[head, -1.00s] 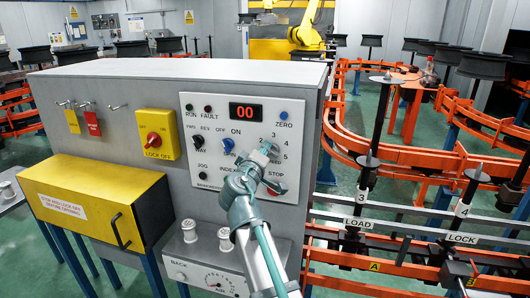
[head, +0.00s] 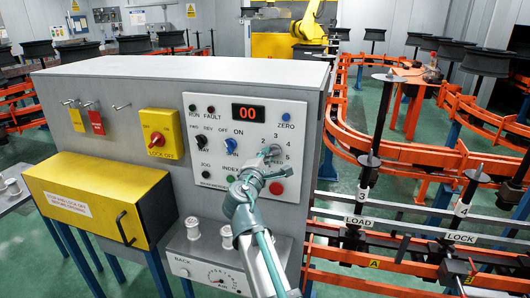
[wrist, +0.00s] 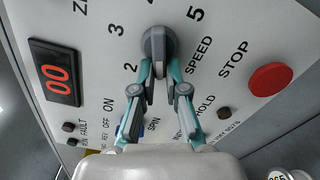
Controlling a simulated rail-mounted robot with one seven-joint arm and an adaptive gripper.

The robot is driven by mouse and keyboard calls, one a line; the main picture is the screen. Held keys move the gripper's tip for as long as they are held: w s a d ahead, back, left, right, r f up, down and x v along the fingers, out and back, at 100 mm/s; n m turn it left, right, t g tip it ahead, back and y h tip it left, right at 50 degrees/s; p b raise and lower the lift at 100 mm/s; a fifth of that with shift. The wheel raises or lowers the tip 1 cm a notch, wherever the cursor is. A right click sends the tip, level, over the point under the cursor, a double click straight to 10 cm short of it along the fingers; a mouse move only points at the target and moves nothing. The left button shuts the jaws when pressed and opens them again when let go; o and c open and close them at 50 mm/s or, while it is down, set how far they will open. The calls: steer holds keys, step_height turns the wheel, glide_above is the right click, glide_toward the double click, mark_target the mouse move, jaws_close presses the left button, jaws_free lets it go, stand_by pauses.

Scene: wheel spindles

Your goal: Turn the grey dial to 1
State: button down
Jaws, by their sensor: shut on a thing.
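The grey dial (wrist: 156,42) is a round knob on the control panel, labelled SPEED, with printed numbers around it. In the wrist view the 2, 3, 4 and 5 show; the 1 is hidden. My gripper (wrist: 159,66) has its two teal-and-grey fingers closed on the near side of the dial. Which number the dial points at is not clear. In the head view my gripper (head: 271,157) covers part of the dial, and the small red display (head: 249,112) reads 00.
The red STOP button (wrist: 270,79) is close to the right of the dial in the wrist view. The blue SPIN knob (head: 231,145) and black knobs lie to the left. A yellow lock-off switch (head: 160,134) is farther left. Orange rails (head: 410,152) stand right of the cabinet.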

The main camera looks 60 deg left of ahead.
steer(key=shift+w+r+n+p, duration=0.1)
steer(key=shift+w+n+p, duration=0.2)
steer(key=shift+n, duration=0.5)
steer(key=c, duration=1.2)
jaws_free()
steer(key=shift+s, duration=0.1)
steer(key=shift+d, duration=0.1)
steer(key=v, duration=1.1)
steer(key=shift+s+d, duration=0.25)
steer(key=shift+d, duration=0.05)
